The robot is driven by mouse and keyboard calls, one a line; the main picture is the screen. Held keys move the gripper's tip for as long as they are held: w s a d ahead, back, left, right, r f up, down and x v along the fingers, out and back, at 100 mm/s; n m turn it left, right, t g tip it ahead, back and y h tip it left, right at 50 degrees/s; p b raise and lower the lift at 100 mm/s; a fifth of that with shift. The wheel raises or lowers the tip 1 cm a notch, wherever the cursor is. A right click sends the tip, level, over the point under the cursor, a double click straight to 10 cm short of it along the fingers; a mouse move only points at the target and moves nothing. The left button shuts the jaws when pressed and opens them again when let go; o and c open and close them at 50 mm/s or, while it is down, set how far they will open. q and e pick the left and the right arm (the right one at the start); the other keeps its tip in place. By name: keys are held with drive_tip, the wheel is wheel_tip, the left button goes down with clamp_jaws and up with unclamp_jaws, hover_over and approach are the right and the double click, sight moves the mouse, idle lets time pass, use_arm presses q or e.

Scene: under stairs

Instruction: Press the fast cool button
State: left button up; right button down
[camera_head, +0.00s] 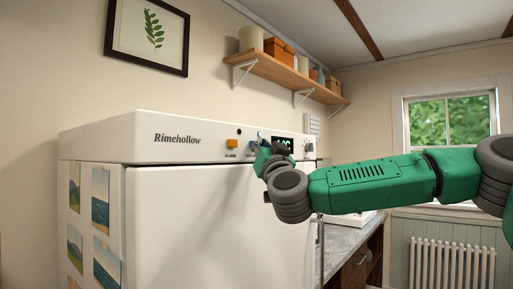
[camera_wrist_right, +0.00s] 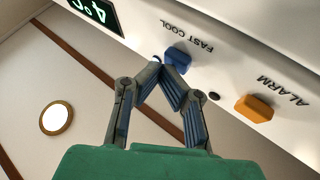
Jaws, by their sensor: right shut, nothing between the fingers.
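The blue fast cool button (camera_wrist_right: 178,57) sits on the white fridge panel under upside-down FAST COOL lettering in the right wrist view. My right gripper (camera_wrist_right: 162,67) is shut and empty, its fingertips together right beside the blue button. I cannot tell whether they touch it. In the head view my right gripper (camera_head: 262,153) is in front of the fridge's top panel and hides most of the button area. My left gripper is not in view.
An orange alarm button (camera_wrist_right: 255,108) is beside the blue one, with a small dark dot between them. A lit display (camera_wrist_right: 96,12) reads 4°C. The white Rimehollow fridge (camera_head: 190,215) stands at left. A wooden shelf (camera_head: 290,72) hangs above.

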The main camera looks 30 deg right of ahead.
drive_tip(key=shift+s+d, duration=0.2)
drive_tip(key=shift+s, duration=0.3)
drive_tip(key=s, duration=0.1)
drive_tip(key=s+d+b, duration=0.1)
drive_tip(key=s, duration=0.1)
drive_tip(key=s+d, duration=0.1)
drive_tip(key=s, duration=0.1)
drive_tip(key=shift+s+d, duration=0.15)
drive_tip(key=shift+s, duration=0.1)
idle(0.5)
